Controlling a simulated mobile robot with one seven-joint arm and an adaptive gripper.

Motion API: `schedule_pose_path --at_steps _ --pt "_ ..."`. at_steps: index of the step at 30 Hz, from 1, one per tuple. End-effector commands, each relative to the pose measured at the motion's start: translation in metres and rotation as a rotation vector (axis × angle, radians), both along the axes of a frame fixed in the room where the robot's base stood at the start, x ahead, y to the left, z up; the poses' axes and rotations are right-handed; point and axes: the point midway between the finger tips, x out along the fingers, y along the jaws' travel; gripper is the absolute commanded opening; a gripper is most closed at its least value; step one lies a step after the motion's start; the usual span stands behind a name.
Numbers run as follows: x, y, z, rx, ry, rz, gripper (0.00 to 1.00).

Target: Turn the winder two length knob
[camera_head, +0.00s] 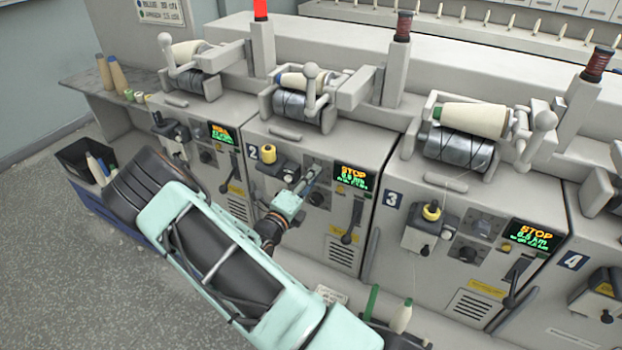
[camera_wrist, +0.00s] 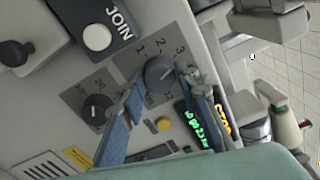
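Winder two is the unit with the blue "2" label (camera_head: 268,153) in the head view. My gripper (camera_head: 312,172) is in front of its panel. In the wrist view a grey round knob (camera_wrist: 159,71) has a dial with 1, 2 and 3 around it; its name is partly hidden. My gripper (camera_wrist: 163,78) is open there, one finger on each side of this knob. The fingertips are close to the knob; I cannot tell whether they touch it. A second, dark knob (camera_wrist: 97,107) with its own scale sits to the left, outside the fingers.
A white JOIN button (camera_wrist: 97,38) and a small yellow button (camera_wrist: 163,124) are near the fingers. Winder two's display (camera_head: 353,177) reads STOP, right of my gripper. A black lever (camera_head: 352,222) hangs below it. Winder three (camera_head: 393,199) stands to the right.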

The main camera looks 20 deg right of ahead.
Motion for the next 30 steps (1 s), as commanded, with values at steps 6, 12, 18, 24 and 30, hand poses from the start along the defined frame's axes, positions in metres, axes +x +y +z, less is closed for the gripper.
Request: schedule_pose_path --at_steps 6,12,18,24,30 --pt "0.0 0.0 0.0 0.0 0.0 0.0 0.47" --pt "0.0 0.001 0.0 0.0 -0.001 0.001 0.47" --pt "-0.012 0.018 0.0 0.001 0.001 0.004 0.47" --pt "-0.039 0.052 0.0 0.002 0.001 0.005 0.47" --pt "-0.062 0.08 0.0 0.0 0.002 0.003 0.47"
